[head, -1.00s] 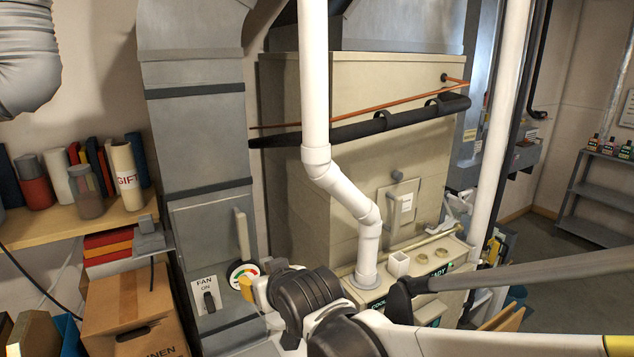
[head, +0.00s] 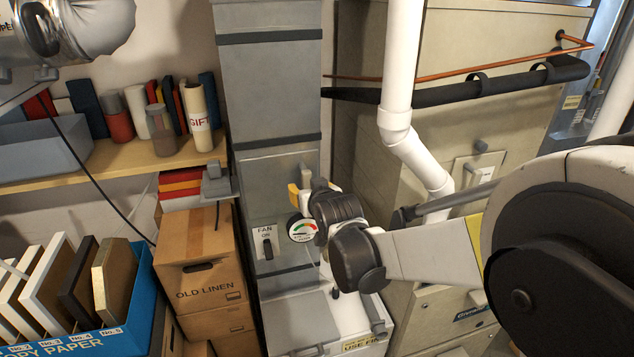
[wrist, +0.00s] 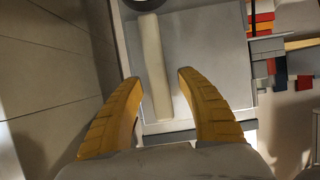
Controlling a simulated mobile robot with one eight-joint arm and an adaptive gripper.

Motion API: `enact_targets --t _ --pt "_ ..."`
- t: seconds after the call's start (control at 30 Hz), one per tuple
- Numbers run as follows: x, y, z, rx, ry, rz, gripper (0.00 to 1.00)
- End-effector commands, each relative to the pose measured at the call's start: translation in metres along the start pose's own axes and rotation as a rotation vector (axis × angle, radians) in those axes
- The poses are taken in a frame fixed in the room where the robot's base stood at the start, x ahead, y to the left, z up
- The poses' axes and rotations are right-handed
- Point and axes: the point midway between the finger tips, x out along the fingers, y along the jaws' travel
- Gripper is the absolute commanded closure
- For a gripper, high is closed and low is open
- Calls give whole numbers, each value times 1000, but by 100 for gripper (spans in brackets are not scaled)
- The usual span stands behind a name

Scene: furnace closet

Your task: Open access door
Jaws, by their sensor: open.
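The access door (head: 262,190) is a grey panel on the front of the tall grey duct, and it looks closed. Its pale upright bar handle (head: 306,172) is on the door's right side, partly hidden by my gripper in the head view. My gripper (wrist: 160,76) has yellow fingers spread apart. In the wrist view the handle (wrist: 155,50) runs between and beyond the fingertips, with space visible on both sides. The door face (wrist: 205,45) lies behind it. I cannot tell how deep the fingers reach around the handle.
A round gauge (head: 302,230) and a fan switch (head: 266,246) sit below the door. A white pipe (head: 398,70) and the beige furnace (head: 460,120) stand to the right. At left are a shelf (head: 110,170), an OLD LINEN box (head: 200,265) and a blue box of frames (head: 140,310).

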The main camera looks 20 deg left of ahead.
Motion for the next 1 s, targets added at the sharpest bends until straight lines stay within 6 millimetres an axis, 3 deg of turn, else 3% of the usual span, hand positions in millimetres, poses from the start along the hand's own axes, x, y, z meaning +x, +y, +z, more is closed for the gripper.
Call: enact_targets --t 0.37,0.5,0.53,1.0 --pt "7 0 0 0 0 0 55" --pt "7 0 0 0 0 0 96" --pt "7 0 0 0 0 0 100" --pt "3 -1 2 0 0 0 100"
